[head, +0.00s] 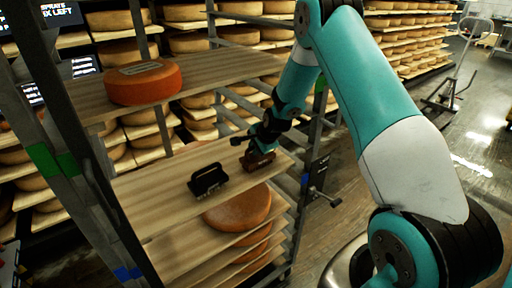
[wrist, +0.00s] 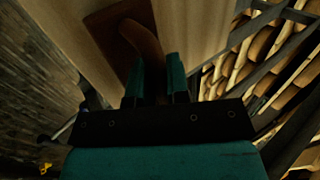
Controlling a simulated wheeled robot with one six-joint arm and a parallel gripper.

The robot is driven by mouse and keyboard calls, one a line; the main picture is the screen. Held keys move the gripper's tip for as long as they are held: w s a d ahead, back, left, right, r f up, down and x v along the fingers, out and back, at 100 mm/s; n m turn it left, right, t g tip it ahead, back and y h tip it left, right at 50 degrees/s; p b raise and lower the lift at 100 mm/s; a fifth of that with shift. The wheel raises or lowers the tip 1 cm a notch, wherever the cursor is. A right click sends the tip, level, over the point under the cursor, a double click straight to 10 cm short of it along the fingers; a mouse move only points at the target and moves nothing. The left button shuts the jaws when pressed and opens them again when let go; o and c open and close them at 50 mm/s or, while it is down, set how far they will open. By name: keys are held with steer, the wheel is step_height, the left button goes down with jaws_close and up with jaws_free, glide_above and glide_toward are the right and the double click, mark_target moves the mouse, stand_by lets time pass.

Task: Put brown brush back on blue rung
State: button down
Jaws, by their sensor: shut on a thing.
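The brown brush (head: 259,161) is at the right end of a wooden shelf board (head: 160,207) in the rack. My gripper (head: 262,146) is shut on its handle from above. In the wrist view the brown brush (wrist: 108,27) shows its flat block and curved handle, with the handle between my fingers (wrist: 154,80). The brush is over or on the pale board; I cannot tell if it touches. Blue marks (head: 128,273) are low on the rack's left post, and green marks (head: 53,160) are higher on it.
A black brush (head: 208,180) stands on the same board, left of my gripper. An orange cheese wheel (head: 143,82) lies on the board above, and a brown wheel (head: 238,208) on one below. Rack posts stand close on both sides. Open floor (head: 335,215) lies right of the rack.

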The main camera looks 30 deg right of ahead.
steer(key=shift+f, duration=0.25)
steer(key=c, duration=1.5)
jaws_free()
steer(key=shift+f, duration=0.1)
steer(key=o, duration=0.4)
